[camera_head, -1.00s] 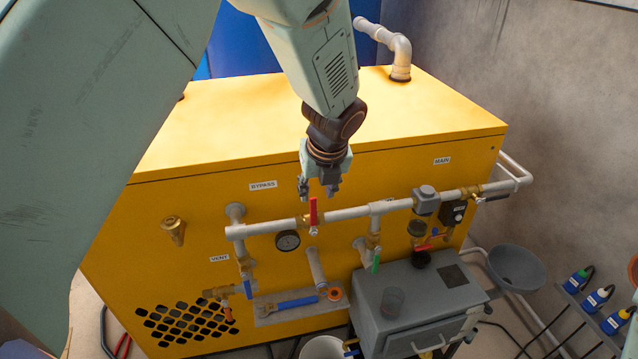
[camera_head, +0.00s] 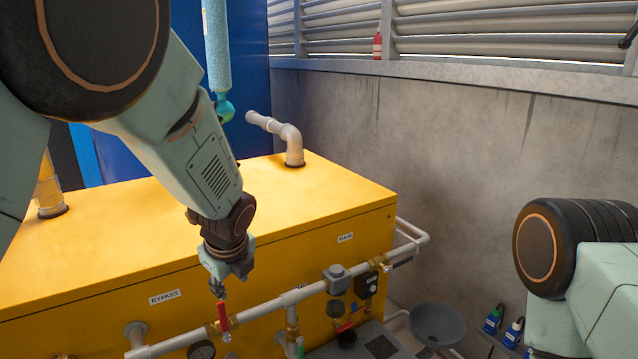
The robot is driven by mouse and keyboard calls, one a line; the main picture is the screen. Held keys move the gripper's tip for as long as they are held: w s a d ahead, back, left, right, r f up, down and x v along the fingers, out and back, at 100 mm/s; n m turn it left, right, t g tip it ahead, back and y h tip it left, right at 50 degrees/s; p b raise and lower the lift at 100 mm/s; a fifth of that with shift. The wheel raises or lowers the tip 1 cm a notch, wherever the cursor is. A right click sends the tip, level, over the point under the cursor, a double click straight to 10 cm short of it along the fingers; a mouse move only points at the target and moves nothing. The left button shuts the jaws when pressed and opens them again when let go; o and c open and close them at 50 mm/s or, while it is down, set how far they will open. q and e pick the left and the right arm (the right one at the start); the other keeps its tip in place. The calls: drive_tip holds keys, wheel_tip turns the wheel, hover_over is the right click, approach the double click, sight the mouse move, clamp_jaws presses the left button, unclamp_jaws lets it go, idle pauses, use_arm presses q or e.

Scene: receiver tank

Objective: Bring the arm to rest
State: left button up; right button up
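My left arm comes in from the upper left, reaching over the yellow cabinet (camera_head: 90,270). Its gripper (camera_head: 229,284) points down in front of the cabinet's upper front edge, just above the red valve handle (camera_head: 223,316) on the pipe. Its fingers look apart with nothing between them, though they show small. I cannot tell whether a fingertip touches the handle. My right arm shows at the right edge as a dark round joint and a pale green link. Its gripper is out of view.
A pale pipe (camera_head: 262,311) with valves runs along the cabinet front. A grey elbow pipe (camera_head: 292,145) rises from the cabinet top. A dark funnel bowl (camera_head: 437,324) and small bottles (camera_head: 493,319) stand lower right. A concrete wall (camera_head: 430,170) closes the back right.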

use_arm(q)
drive_tip(key=s+a+f+n+h+b, duration=0.1)
drive_tip(key=s+f+n+b, duration=0.1)
drive_tip(key=s+f+n, duration=0.55)
drive_tip(key=s+a+f+n+h+b, duration=0.15)
drive_tip(key=s+f+n, duration=0.25)
drive_tip(key=f+n, duration=0.7)
drive_tip(key=s+f+n+g+b, duration=0.1)
drive_tip(key=s+f+n+b, duration=0.1)
drive_tip(key=s+f, duration=0.4)
drive_tip(key=s+a+f+n+g+b, duration=0.1)
drive_tip(key=s+f, duration=0.5)
drive_tip(key=s, duration=0.6)
drive_tip(key=s+a+f+n+g+b, duration=0.1)
drive_tip(key=s+f+n+g+b, duration=0.1)
drive_tip(key=s+f+n+b, duration=0.2)
drive_tip(key=s+f+b, duration=0.1)
drive_tip(key=s+f, duration=0.2)
drive_tip(key=s, duration=0.3)
drive_tip(key=shift+g, duration=0.4)
